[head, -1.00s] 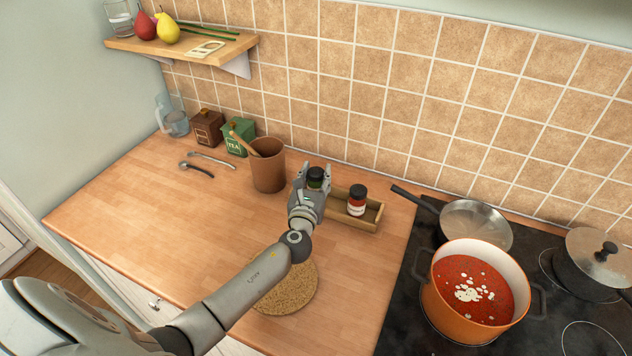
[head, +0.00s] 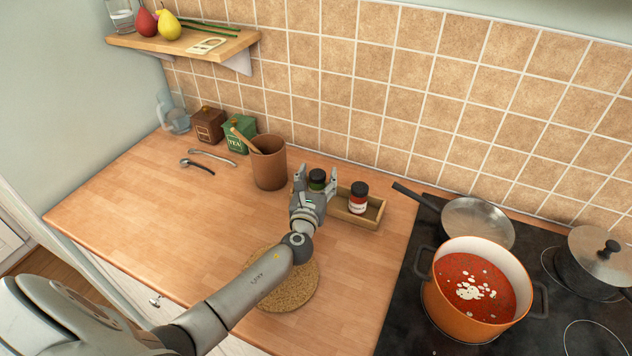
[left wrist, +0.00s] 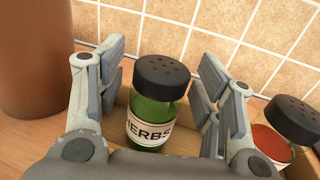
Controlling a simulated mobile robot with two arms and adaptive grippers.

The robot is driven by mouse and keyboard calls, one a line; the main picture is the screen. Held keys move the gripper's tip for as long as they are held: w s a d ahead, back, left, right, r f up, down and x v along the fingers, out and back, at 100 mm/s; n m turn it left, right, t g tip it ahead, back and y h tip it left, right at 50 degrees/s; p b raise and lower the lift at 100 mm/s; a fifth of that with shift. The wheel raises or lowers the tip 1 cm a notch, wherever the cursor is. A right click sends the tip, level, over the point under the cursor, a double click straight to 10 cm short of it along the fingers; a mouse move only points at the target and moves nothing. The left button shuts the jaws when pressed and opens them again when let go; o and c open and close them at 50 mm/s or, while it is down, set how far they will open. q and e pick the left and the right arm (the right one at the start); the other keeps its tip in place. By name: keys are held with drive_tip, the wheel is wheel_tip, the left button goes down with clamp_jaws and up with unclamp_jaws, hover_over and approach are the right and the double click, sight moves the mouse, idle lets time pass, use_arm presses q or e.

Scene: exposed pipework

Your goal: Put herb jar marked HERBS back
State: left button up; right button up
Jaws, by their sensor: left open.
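The herb jar (left wrist: 156,108) has green contents, a black perforated lid and a white label reading HERBS. It stands upright in the left part of the wooden tray (head: 367,224); its dark lid (head: 317,175) shows behind my gripper in the head view. My left gripper (head: 317,178) is open, with its fingers on either side of the jar and gaps visible in the left wrist view (left wrist: 160,92). A red-filled jar (head: 358,198) with a black lid stands in the tray to the right. My right gripper is out of view.
A brown utensil pot (head: 268,165) stands just left of the tray. The hob with an orange pot of red soup (head: 470,290) and a pan (head: 475,222) is to the right. A cork mat (head: 290,290) lies below my arm.

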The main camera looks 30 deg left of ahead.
use_arm(q)
drive_tip(key=b+v, duration=0.1)
drive_tip(key=v, duration=1.1)
drive_tip(key=shift+r, duration=0.15)
drive_tip(key=shift+r, duration=0.1)
